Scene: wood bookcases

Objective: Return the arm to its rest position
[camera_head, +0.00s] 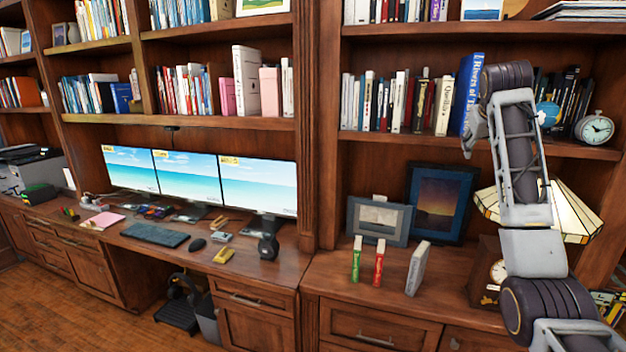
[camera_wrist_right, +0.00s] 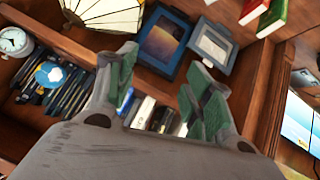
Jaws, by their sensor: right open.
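My right arm rises along the right side of the head view, in front of the bookcase. My right gripper (camera_head: 472,135) is near the upper shelf, in front of the right end of the book row by the tall blue book (camera_head: 467,88). Part of it is hidden by its own wrist. In the right wrist view the green-padded fingers of the gripper (camera_wrist_right: 161,68) are spread apart with nothing between them. My left gripper is not in view.
A row of books (camera_head: 400,102) and a round clock (camera_head: 595,128) stand on the shelf near the arm. Below are picture frames (camera_head: 440,203), a lamp (camera_head: 572,212) and three upright books (camera_head: 416,268) on the counter. Three monitors (camera_head: 190,178) stand on the desk at left.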

